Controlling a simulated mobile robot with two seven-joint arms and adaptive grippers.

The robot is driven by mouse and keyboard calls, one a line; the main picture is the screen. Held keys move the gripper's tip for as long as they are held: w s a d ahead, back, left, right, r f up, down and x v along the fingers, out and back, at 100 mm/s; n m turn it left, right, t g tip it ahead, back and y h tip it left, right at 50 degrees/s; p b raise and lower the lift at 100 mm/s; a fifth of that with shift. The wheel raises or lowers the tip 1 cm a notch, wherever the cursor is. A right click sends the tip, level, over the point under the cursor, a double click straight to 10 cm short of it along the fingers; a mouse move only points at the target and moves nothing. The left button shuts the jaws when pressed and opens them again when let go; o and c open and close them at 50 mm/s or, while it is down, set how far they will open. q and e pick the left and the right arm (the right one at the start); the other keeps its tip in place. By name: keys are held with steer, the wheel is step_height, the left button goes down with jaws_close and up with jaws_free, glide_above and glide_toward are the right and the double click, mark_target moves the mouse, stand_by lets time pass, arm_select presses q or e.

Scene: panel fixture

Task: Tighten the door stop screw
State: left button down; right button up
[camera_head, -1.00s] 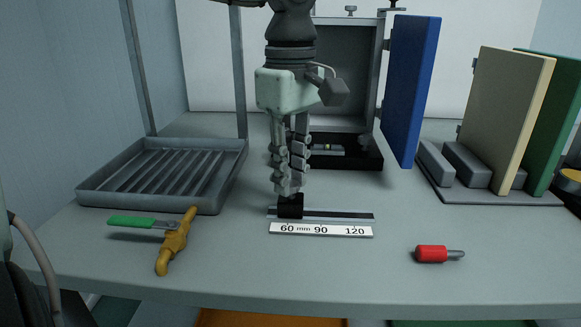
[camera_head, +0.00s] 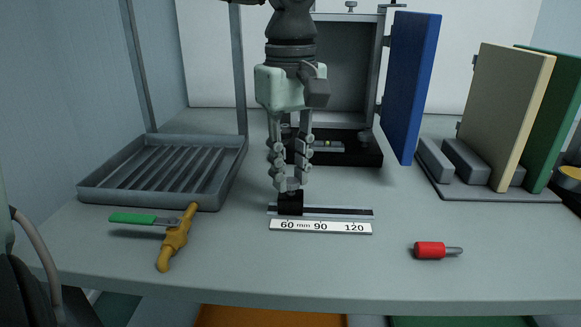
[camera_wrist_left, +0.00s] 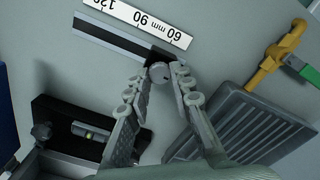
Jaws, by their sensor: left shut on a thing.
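The door stop is a black block (camera_head: 290,205) on a dark rail (camera_head: 345,211), near the 60 end of a white millimetre scale (camera_head: 320,228). Its screw has a round grey head (camera_wrist_left: 160,72) on top of the block, seen best in the left wrist view. My left gripper (camera_head: 289,184) points straight down over the block and is shut on the screw head, one finger on each side. In the left wrist view the fingertips (camera_wrist_left: 161,73) touch the head's sides. My right gripper is not in view.
A grey ribbed tray (camera_head: 165,172) and a yellow valve with a green lever (camera_head: 175,240) lie left. A red-handled tool (camera_head: 430,250) lies right. Behind stand an open cabinet with a blue door (camera_head: 412,90) and a rack of panels (camera_head: 505,120). The front table is mostly clear.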

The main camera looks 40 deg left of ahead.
mark_target(290, 180)
arm_select(q)
steer(key=c, duration=1.3)
jaws_free()
step_height(290, 180, up, 12)
steer(key=shift+r, duration=0.1)
